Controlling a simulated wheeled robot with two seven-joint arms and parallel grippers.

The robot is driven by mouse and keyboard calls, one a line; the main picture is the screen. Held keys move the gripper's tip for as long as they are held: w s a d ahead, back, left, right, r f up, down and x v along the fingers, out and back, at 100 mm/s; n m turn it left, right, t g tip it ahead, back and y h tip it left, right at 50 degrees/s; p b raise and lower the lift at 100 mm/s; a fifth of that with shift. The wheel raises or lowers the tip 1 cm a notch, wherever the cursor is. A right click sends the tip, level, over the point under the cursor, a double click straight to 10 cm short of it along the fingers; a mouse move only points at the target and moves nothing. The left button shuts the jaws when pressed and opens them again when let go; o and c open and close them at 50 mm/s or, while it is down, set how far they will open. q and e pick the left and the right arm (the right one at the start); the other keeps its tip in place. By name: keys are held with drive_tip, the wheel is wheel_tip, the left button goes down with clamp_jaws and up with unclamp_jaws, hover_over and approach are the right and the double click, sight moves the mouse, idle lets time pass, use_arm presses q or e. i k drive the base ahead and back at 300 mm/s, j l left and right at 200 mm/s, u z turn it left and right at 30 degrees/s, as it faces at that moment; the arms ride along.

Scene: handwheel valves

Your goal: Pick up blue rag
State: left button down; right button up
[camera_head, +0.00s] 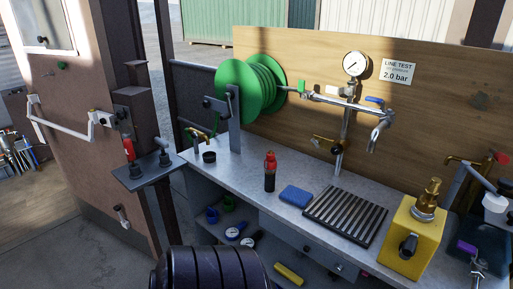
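The blue rag (295,196) is a small, flat, folded-looking blue block. It lies on the grey metal workbench (236,183), near its front edge. It is between a dark bottle with a red top (270,171) on its left and a black slatted drain grate (345,216) on its right. The rag is apart from the bottle and close to the grate's left edge. Nothing covers it. I can make out neither my left nor my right gripper in this view, and nothing is holding the rag.
A green hose reel (250,87) stands at the bench's back left. A pressure gauge (355,64) and tap pipework rise behind the grate. A yellow block with a brass valve (412,238) stands right of the grate. A ribbed black object (210,270) fills the bottom foreground.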

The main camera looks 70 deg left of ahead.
sight(299, 197)
drive_tip(key=u, duration=2)
